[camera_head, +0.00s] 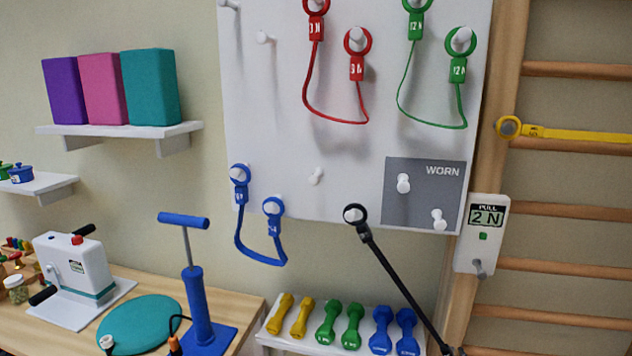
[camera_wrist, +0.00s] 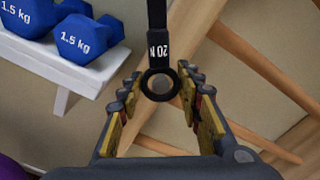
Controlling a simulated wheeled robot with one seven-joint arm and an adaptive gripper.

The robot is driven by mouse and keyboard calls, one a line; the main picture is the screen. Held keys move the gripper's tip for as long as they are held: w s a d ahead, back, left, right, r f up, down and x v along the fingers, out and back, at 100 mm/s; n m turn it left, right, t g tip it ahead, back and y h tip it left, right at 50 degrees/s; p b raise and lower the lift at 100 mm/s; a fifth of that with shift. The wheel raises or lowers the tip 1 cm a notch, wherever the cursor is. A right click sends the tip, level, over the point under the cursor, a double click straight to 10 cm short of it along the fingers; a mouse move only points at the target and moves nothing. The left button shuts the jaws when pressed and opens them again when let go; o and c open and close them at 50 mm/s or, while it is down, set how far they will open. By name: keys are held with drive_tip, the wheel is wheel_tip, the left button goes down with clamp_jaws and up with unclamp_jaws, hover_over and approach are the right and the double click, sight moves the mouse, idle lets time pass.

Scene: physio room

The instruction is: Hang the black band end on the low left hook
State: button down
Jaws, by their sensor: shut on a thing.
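The black band (camera_head: 395,275) runs taut from the board down to the right. Its upper ring (camera_head: 361,222) sits around a white hook at the board's lower edge. My gripper (camera_wrist: 161,90) is shut on the band's other end, a black ring (camera_wrist: 148,91) marked 20 N, which shows between the fingers in the wrist view. In the head view this end is at the bottom edge and my gripper is mostly out of frame. A bare white hook (camera_head: 317,177) stands up and left of the hung ring, between it and the blue band (camera_head: 260,258).
The white board (camera_head: 300,110) also carries red (camera_head: 308,80) and green bands. A grey WORN panel (camera_head: 420,165) has two bare hooks. A pull gauge (camera_head: 483,235) hangs on the wall bars at right. Dumbbells (camera_head: 381,328) stand on a shelf below.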

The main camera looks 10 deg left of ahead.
drive_tip(key=shift+w, duration=0.75)
drive_tip(key=shift+a+r, duration=0.2)
drive_tip(key=shift+r, duration=0.05)
idle(0.5)
drive_tip(key=c, duration=1.2)
unclamp_jaws()
drive_tip(key=shift+o, duration=0.3)
drive_tip(key=shift+o, duration=0.7)
drive_tip(key=shift+r, duration=0.1)
drive_tip(key=s+p, duration=0.1)
drive_tip(key=s, duration=0.7)
